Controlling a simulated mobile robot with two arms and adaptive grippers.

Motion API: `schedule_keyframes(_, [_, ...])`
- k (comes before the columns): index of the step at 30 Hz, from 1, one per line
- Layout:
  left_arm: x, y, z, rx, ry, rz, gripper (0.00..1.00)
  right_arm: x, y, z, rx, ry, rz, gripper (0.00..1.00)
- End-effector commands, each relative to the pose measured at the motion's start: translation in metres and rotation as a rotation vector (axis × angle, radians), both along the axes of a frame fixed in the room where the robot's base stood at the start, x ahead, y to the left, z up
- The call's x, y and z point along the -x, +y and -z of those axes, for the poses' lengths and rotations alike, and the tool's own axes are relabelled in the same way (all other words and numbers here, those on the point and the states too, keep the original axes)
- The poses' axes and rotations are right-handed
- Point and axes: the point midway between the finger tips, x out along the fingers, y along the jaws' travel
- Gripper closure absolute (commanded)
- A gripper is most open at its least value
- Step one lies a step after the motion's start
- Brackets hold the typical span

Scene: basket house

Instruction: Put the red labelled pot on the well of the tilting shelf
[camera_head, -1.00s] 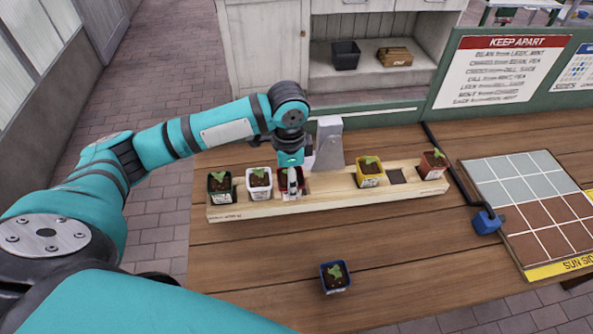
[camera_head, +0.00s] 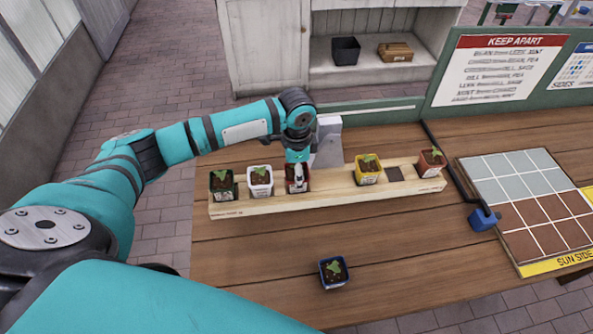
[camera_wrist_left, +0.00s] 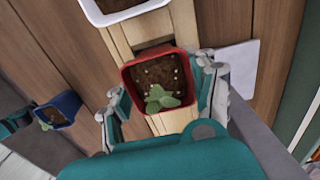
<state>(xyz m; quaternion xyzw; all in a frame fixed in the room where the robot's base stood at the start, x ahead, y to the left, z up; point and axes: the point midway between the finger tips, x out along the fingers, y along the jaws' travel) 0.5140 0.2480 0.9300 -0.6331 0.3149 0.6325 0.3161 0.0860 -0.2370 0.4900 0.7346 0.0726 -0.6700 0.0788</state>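A red pot (camera_head: 297,178) with a seedling is in the left half of the long wooden shelf (camera_head: 330,190), right of a white pot. My left gripper (camera_head: 297,170) is over it, with the wrist above. In the left wrist view its fingers lie on two opposite sides of the red pot (camera_wrist_left: 160,82) and appear shut on it. A dark opening (camera_wrist_left: 153,49) shows in the plank between the red and white pots. An empty dark well (camera_head: 395,174) is in the right half, between a yellow pot and a terracotta-red pot. My right gripper is not clearly seen.
A green-black pot (camera_head: 222,183), the white pot (camera_head: 260,181), the yellow pot (camera_head: 367,169) and the terracotta-red pot (camera_head: 431,162) stand in the shelf. A grey upright (camera_head: 328,142) stands behind it. A blue pot (camera_head: 333,272) is on the table in front.

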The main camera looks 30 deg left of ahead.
Motion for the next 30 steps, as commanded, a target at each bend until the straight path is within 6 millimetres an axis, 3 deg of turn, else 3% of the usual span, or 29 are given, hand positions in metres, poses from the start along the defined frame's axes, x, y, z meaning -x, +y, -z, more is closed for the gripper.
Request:
schedule_keyframes(1, [0.0, 0.0, 0.0, -0.001, 0.001, 0.0, 0.38, 0.0, 0.0, 0.0, 0.0, 0.0, 0.0, 0.17])
schedule_keyframes(6, [0.0, 0.0, 0.0, 0.0, 0.001, 0.0, 0.18, 0.0, 0.001, 0.0, -0.001, 0.0, 0.0, 0.17])
schedule_keyframes(17, [0.0, 0.0, -0.006, 0.001, -0.002, 0.001, 0.18, 0.0, 0.004, 0.002, -0.004, 0.001, 0.0, 0.17])
schedule_keyframes(30, [-0.001, 0.0, -0.092, 0.001, -0.005, 0.0, 0.18, 0.0, 0.004, 0.019, -0.005, 0.001, 0.0, 0.17])
